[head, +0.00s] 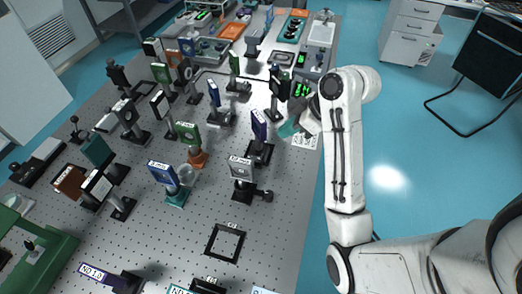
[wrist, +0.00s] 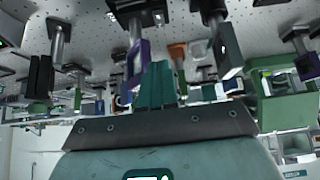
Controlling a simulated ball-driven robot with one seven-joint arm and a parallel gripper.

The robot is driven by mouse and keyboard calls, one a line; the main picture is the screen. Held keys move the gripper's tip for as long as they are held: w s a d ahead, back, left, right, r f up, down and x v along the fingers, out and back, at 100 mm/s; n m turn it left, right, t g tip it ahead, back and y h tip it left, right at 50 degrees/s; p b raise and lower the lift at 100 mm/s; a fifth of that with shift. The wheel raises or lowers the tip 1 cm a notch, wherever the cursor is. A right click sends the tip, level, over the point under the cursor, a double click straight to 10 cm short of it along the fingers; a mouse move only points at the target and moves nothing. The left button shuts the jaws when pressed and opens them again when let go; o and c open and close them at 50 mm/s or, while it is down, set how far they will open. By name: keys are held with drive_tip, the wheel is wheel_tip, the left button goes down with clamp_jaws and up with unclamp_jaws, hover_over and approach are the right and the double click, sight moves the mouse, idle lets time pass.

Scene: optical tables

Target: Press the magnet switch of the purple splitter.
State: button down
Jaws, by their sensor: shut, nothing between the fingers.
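In the wrist view, which looks upside down, the purple splitter (wrist: 138,62) is just left of and beyond my fingertips (wrist: 158,68). Its dark base shows at the top, with a small light-marked part (wrist: 158,18) that may be the magnet switch. I see no contact with the base.
A grey-framed mount (head: 241,168) and a blue mount (head: 163,174) stand toward the front. A black square frame (head: 226,242) lies on the table. Bare perforated tabletop (head: 285,205) is free at the front right.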

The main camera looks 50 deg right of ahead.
drive_tip(key=shift+w, duration=0.1)
drive_tip(key=b, duration=0.1)
hover_over(258, 157)
drive_tip(key=s, duration=0.2)
wheel_tip(258, 157, down, 8)
drive_tip(key=shift+s+d+f, duration=0.1)
drive_tip(key=shift+d+f, duration=0.05)
drive_tip(key=shift+f, duration=0.45)
drive_tip(key=shift+s+d+f, duration=0.1)
drive_tip(key=shift+d+f, duration=0.05)
drive_tip(key=shift+f, duration=1.25)
